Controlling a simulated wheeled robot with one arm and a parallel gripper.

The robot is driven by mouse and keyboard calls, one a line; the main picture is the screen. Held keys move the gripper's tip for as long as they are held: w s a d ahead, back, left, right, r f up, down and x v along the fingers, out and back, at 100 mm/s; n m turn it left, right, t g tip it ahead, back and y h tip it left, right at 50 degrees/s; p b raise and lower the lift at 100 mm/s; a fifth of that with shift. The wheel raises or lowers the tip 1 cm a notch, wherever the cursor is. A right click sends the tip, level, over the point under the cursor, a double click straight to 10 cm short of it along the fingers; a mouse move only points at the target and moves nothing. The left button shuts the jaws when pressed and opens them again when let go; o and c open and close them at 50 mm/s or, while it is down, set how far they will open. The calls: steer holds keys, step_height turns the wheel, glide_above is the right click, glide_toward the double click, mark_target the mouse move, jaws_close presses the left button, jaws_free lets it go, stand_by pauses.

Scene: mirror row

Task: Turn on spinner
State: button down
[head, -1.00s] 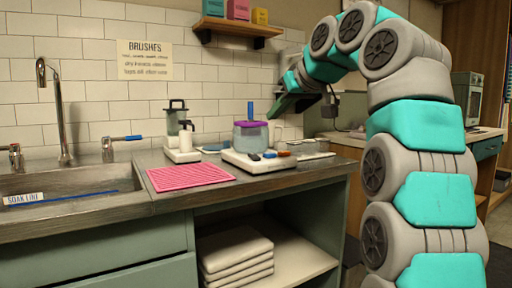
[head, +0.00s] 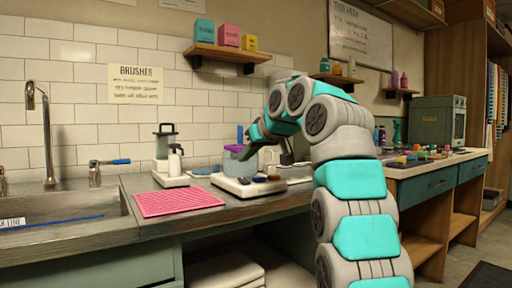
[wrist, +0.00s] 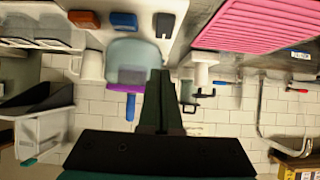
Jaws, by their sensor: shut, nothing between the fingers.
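The spinner has a white base (head: 262,187) on the counter, with a clear blue-grey container with a purple lid (head: 234,149) and a blue upright stick (head: 240,134). Dark, blue and orange controls sit along the base front; the wrist view shows the dark control (wrist: 164,25), blue control (wrist: 123,20) and orange control (wrist: 86,19). My gripper (head: 247,153) is shut and empty, pointing down near the container and partly covering it in the head view. In the upside-down wrist view my gripper (wrist: 160,73) overlaps the container's edge; I cannot tell whether it touches.
A pink mat (head: 178,201) lies left of the spinner, with a soap pump (head: 175,161) behind it and a sink (head: 60,217) further left. A white mug (wrist: 91,66) stands beside the container. A wall shelf (head: 232,52) with boxes hangs above.

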mark_target(245, 180)
steer(key=f, duration=0.1)
steer(key=f+b, duration=0.2)
steer(key=f, duration=0.1)
steer(key=shift+w+a, duration=0.15)
steer(key=shift+w, duration=0.15)
steer(key=shift+w+a+r+p, duration=0.1)
steer(key=shift+r+p, duration=0.05)
steer(key=shift+p, duration=0.4)
steer(key=shift+w+g+p, duration=0.1)
steer(key=shift+g+p, duration=0.2)
steer(key=shift+p, duration=0.35)
steer(key=shift+f, duration=0.35)
steer(key=shift+b, duration=0.3)
steer(key=shift+s+d+f+b, duration=0.15)
steer(key=shift+s+d+b, duration=0.25)
steer(key=shift+s+b, duration=0.3)
